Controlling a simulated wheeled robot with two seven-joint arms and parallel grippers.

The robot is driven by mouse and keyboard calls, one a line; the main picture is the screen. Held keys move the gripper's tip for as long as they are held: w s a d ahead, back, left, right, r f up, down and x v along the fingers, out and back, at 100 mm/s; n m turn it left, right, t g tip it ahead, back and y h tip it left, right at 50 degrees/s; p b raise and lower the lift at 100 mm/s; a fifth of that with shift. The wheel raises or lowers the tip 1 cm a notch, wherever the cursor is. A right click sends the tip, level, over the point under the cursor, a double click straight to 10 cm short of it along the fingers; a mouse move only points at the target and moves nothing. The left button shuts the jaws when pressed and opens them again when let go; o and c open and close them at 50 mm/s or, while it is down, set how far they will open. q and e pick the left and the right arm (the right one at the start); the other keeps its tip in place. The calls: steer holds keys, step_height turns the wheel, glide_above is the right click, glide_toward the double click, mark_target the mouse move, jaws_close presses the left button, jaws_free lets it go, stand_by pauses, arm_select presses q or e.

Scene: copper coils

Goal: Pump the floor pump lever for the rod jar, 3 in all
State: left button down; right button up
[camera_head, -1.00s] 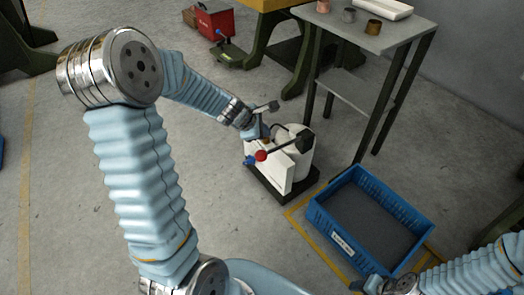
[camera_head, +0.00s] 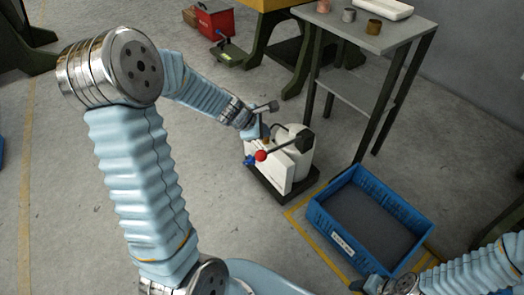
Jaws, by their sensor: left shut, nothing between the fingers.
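The floor pump is a white unit (camera_head: 266,165) with a white cylinder on a black base, standing on the floor near the middle of the head view. Its lever (camera_head: 280,147) is a dark bar with a red ball at its left end, rising slightly to a black block on the right. My left gripper (camera_head: 264,136) is at the back left of the pump, close above it and partly hidden behind its own wrist. It is shut with nothing in it. I cannot tell whether it touches the lever. My right arm shows at the lower right; its fingers are not clear.
A blue crate (camera_head: 330,234) stands on the floor right of the pump, inside yellow tape. A grey table (camera_head: 385,38) behind it carries small metal cups and a white tray (camera_head: 388,8). A red box (camera_head: 215,21) is at the back. Floor left of the pump is clear.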

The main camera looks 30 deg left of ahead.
mark_target(262, 152)
stand_by(0.8)
arm_select(q)
steer(key=r+p, duration=0.1)
steer(key=p, duration=0.1)
steer(key=r+p, duration=0.1)
steer(key=p, duration=0.1)
steer(key=r+p, duration=0.1)
steer(key=shift+w+r+p, duration=0.25)
steer(key=shift+r+p, duration=0.15)
arm_select(e)
steer(key=r, duration=0.1)
steer(key=a+r, duration=0.1)
steer(key=r, duration=0.1)
steer(key=a+r, duration=0.1)
steer(key=r, duration=0.1)
steer(key=shift+s+r, duration=0.25)
steer(key=shift+s, duration=0.15)
arm_select(q)
steer(key=f+b, duration=0.6)
steer(key=s+f+b, duration=0.1)
steer(key=f+b, duration=0.1)
steer(key=b, duration=0.1)
steer(key=shift+s+a+f, duration=0.1)
steer(key=shift+a+f, duration=0.05)
steer(key=shift+f, duration=0.25)
arm_select(e)
step_height(262, 152, down, 9)
steer(key=d, duration=0.2)
steer(key=shift+w+d, duration=0.15)
steer(key=shift+w, duration=0.3)
